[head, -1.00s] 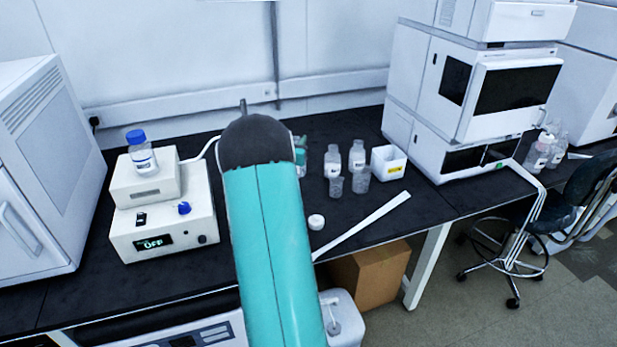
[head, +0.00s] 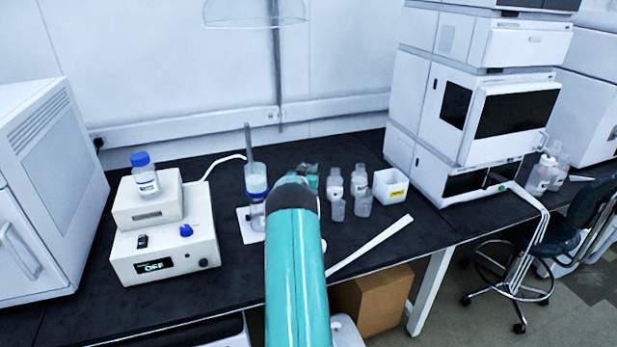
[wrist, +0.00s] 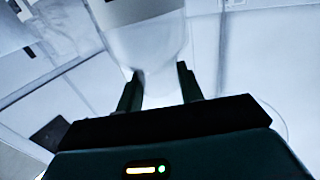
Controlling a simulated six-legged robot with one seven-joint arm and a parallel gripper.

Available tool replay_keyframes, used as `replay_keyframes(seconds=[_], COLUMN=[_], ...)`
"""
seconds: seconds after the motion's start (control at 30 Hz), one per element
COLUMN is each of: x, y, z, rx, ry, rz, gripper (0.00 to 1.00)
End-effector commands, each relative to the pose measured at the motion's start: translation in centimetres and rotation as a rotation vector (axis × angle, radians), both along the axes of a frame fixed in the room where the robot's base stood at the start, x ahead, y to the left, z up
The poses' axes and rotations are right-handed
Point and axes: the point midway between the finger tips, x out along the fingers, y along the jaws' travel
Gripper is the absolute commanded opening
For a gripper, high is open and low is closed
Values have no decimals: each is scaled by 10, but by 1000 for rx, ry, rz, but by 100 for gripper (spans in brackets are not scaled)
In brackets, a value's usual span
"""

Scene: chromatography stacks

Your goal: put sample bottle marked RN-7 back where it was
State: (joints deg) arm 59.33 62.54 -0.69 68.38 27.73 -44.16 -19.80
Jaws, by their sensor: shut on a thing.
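My gripper (wrist: 160,72) is shut on a pale, translucent bottle (wrist: 148,38) in the wrist view. Its rounded end is between the two dark fingers, and the edge of a dark band shows at the top. No marking on it can be read, so I cannot tell if it is RN-7. In the head view my teal arm hides most of the gripper and the held bottle; only a teal part of the hand (head: 302,174) shows above the bench, left of two labelled clear bottles, one (head: 334,184) and another (head: 358,181).
Small clear jars (head: 363,204) and a white bin (head: 389,188) stand beside the bottles. A column on a stand (head: 256,182) is left of my arm. Further left, a blue-capped bottle (head: 145,178) sits on a white device (head: 165,245). A white instrument stack (head: 470,110) is at right.

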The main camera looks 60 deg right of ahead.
Motion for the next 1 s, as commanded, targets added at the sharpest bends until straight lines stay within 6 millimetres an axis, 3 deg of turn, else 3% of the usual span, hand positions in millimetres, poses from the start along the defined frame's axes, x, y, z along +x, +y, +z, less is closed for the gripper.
replay_keyframes(seconds=[0.27,0.63,0.67,0.73,1.0], x=[0,0,0,0,0], y=[-4,-4,-4,-4,-4], z=[-34,-38,-38,-38,-38], rx=[1,-1,0,1,1], ry=[1,1,1,1,1], rz=[-1,-1,-1,-1,-1], gripper=[0,0,43,57,59])
